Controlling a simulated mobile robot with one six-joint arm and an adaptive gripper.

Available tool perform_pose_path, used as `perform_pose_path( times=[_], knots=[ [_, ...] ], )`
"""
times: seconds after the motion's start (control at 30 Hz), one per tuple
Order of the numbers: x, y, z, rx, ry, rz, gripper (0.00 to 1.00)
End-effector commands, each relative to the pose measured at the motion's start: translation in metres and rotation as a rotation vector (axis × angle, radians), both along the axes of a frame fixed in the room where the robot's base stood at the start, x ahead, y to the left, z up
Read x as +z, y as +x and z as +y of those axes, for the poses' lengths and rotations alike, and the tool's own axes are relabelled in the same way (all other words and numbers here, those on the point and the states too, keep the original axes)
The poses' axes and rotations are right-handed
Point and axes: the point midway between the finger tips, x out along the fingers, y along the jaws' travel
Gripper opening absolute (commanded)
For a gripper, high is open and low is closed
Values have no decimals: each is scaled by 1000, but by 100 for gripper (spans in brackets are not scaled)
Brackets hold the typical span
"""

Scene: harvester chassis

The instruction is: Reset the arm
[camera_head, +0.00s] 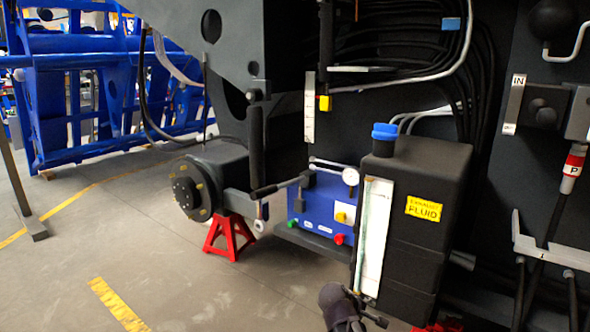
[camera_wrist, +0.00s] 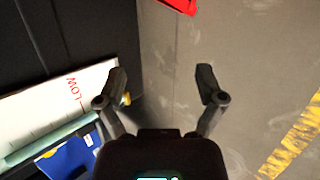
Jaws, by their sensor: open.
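My gripper (camera_wrist: 162,84) is open and empty in the wrist view, with bare floor showing between its two dark fingers. Its left finger overlaps the end of a white level strip (camera_wrist: 62,98) marked LOW in red. In the head view, a dark part of my arm (camera_head: 340,306) shows at the bottom edge, just below the white level strip (camera_head: 374,240) on the black fluid tank (camera_head: 435,165). Whether the finger touches the strip cannot be told. Most of my arm is out of view.
The tank has a blue cap (camera_head: 384,131) and a yellow fluid label (camera_head: 423,209). A blue control box (camera_head: 318,215) with coloured knobs and a lever stands left of it. A red stand (camera_head: 230,238) supports the hub (camera_head: 190,193). Floor at lower left is clear.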

Motion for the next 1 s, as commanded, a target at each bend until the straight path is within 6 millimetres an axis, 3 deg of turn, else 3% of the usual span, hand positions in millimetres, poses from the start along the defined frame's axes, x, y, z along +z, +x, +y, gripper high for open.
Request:
perform_pose_path(
  times=[0.03,0.4,0.83,1.0],
  knots=[
    [10,-11,-3,-70,74,-3,88],
    [24,-66,10,-550,534,16,88],
    [48,-96,28,-849,768,76,88],
    [61,-95,29,-849,768,76,88]
  ],
)
